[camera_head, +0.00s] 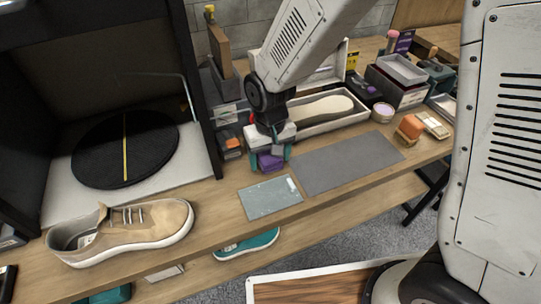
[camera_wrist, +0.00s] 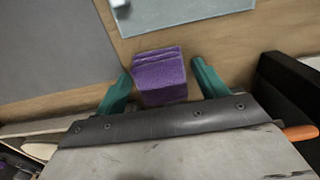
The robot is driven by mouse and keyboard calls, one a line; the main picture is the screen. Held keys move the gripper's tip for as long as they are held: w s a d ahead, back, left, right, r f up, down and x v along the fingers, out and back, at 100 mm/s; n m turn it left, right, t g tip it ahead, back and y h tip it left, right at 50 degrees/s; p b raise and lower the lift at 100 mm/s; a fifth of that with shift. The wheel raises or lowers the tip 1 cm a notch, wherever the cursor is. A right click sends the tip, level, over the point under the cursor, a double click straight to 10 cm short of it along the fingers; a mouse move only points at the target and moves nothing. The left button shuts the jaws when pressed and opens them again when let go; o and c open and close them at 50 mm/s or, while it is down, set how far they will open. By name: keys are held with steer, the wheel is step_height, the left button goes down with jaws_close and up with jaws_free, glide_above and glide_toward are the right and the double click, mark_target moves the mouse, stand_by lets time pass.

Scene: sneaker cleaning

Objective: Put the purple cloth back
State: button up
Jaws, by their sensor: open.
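The purple cloth (camera_wrist: 160,76) is a small folded block. It lies on the wooden bench between the two teal fingers of my gripper (camera_wrist: 161,88), with a gap showing on each side. In the head view the cloth (camera_head: 270,162) shows below my gripper (camera_head: 270,158), close behind the small glassy grey plate (camera_head: 270,197). My gripper is open and points down at the cloth. The gripper body hides part of the bench behind it.
A flat grey mat (camera_head: 345,162) lies right of the cloth. A tan sneaker (camera_head: 125,230) stands at the left front. A dark booth with a black turntable (camera_head: 125,150) is at left. A tray with an insole (camera_head: 325,110), an orange-topped brush (camera_head: 410,127) and several boxes crowd the back and right.

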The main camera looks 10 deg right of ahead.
step_height(320, 180, up, 11)
steer(key=s+d+r+m, duration=0.1)
steer(key=s+d+r, duration=0.3)
steer(key=d+r, duration=0.15)
steer(key=s+d+r+m, duration=0.1)
steer(key=s+d+r, duration=0.3)
steer(key=d, duration=0.3)
steer(key=s+d+r+m+t, duration=0.1)
steer(key=s+d+r, duration=0.1)
steer(key=s+d, duration=0.6)
steer(key=s, duration=0.3)
steer(key=shift+s+d+r, duration=0.15)
steer(key=shift+s+d, duration=0.1)
steer(key=shift+s, duration=0.05)
